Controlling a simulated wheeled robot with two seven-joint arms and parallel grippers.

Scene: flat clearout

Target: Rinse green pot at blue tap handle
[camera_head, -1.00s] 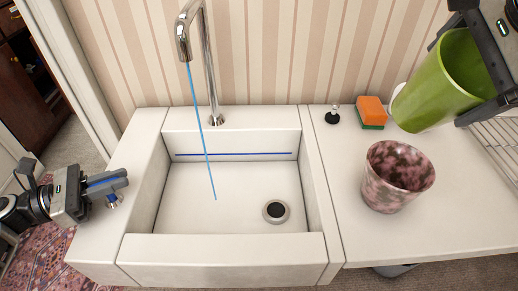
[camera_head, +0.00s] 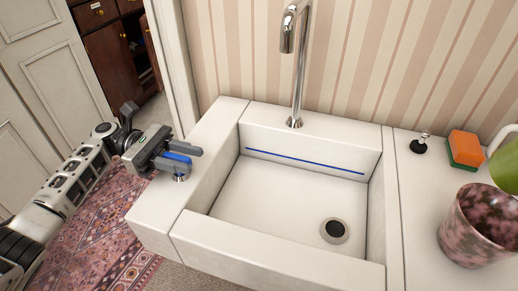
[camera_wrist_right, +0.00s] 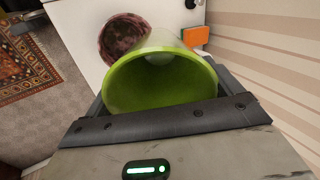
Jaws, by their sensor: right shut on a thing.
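The blue tap handle (camera_head: 178,157) sits on the left ledge of the sink. My left gripper (camera_head: 183,156) is at it, with its grey fingers apart on either side of the blue part; contact is unclear. The chrome tap (camera_head: 299,70) arches over the basin and no water stream shows. The green pot (camera_head: 506,167) is cut off at the right edge of the head view. In the right wrist view the pot (camera_wrist_right: 160,85) is held in my right gripper (camera_wrist_right: 162,93), its wide mouth toward the camera and its inside looking empty.
The white sink basin (camera_head: 270,205) has a dark drain and a blue line on its back wall. On the right counter are a pink mottled pot (camera_head: 482,225), an orange and green sponge (camera_head: 465,148) and a small dark stopper (camera_head: 419,145). The basin is clear.

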